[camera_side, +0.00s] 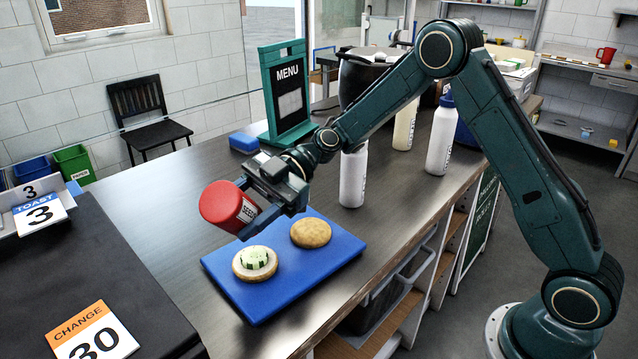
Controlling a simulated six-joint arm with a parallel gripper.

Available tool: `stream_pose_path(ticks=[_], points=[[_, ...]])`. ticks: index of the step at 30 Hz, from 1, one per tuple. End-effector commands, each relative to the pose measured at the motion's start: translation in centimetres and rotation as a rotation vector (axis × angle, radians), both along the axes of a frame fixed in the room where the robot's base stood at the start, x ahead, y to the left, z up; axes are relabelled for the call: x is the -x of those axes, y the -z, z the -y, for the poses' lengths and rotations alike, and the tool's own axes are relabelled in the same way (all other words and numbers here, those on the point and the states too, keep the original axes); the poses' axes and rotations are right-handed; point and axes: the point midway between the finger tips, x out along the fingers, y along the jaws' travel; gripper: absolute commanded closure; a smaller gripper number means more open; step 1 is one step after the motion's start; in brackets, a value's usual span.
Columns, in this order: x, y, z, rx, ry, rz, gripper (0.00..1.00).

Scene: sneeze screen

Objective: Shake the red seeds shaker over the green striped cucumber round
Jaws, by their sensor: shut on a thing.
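My gripper (271,204) is shut on the red seeds shaker (222,206), a red cylinder with a white label reading "SEED". The shaker is tilted well over, with its broad red end facing left and toward the camera. It is held in the air above the back left part of the blue board (328,265). The green striped cucumber round (255,258) sits on a pale round base (241,271) on the board, lower in the picture than the shaker. A plain brown round (311,233) lies to its right on the same board.
White bottles (353,178) stand behind the board to the right. A green menu stand (288,95) and a blue block (244,142) are at the back. A dark counter with number cards (92,335) is at left.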

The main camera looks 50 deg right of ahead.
Motion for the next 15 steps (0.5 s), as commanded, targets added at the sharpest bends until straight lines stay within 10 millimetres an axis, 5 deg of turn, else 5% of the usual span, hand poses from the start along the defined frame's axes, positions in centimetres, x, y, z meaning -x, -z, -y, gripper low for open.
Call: stream_pose_path(ticks=[15], points=[[0.02,-0.76,-0.01,-0.001,0.0,0.0,0.7]])
